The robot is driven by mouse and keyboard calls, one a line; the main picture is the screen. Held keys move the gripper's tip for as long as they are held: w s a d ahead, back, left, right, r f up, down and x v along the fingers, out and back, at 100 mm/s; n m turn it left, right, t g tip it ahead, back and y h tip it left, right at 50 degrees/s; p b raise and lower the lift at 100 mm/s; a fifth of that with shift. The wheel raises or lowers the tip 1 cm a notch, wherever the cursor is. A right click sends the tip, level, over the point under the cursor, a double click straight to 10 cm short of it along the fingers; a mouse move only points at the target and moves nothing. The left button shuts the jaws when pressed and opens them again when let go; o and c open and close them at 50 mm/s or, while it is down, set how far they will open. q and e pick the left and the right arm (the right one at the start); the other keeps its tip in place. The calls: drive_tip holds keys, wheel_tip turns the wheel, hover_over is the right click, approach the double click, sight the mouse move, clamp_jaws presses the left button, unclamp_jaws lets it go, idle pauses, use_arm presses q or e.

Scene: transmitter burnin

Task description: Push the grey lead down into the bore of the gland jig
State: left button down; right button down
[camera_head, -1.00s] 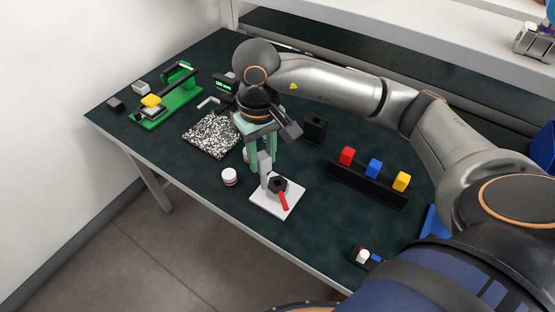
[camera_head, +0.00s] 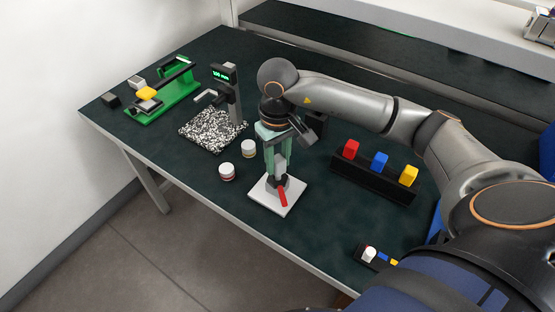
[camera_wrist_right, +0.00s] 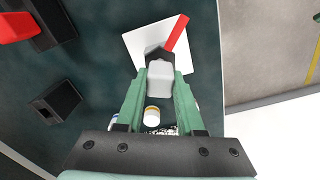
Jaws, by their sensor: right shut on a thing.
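The gland jig is a white plate (camera_head: 262,193) carrying a dark hexagonal body (camera_head: 285,182) and a red lever (camera_head: 283,197). My right gripper (camera_head: 276,167) points down over it, its green fingers shut on the grey lead (camera_head: 281,164). The lead is upright, above the hexagonal body, and appears to meet its top. In the right wrist view the lead (camera_wrist_right: 160,80) sits between the fingertips (camera_wrist_right: 160,70) and covers part of the hexagonal body (camera_wrist_right: 157,53). The bore is hidden, so I cannot tell whether the lead's end is inside it. My left gripper is not in view.
Two small white jars (camera_head: 227,171) stand left of the jig. A black rack (camera_head: 372,182) with red, blue and yellow blocks stands to the right. A speckled pad (camera_head: 208,130) with a display post (camera_head: 234,100) and a green fixture (camera_head: 165,98) stand farther left.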

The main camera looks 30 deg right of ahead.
drive_tip(key=shift+f+b, duration=0.3)
drive_tip(key=shift+b, duration=0.05)
drive_tip(key=c, duration=0.5)
unclamp_jaws()
drive_tip(key=shift+c, duration=0.2)
drive_tip(key=shift+r, duration=0.1)
drive_tip(key=shift+r+p, duration=0.5)
drive_tip(key=shift+p, duration=0.1)
wheel_tip(320, 180, up, 12)
drive_tip(key=shift+f, duration=0.25)
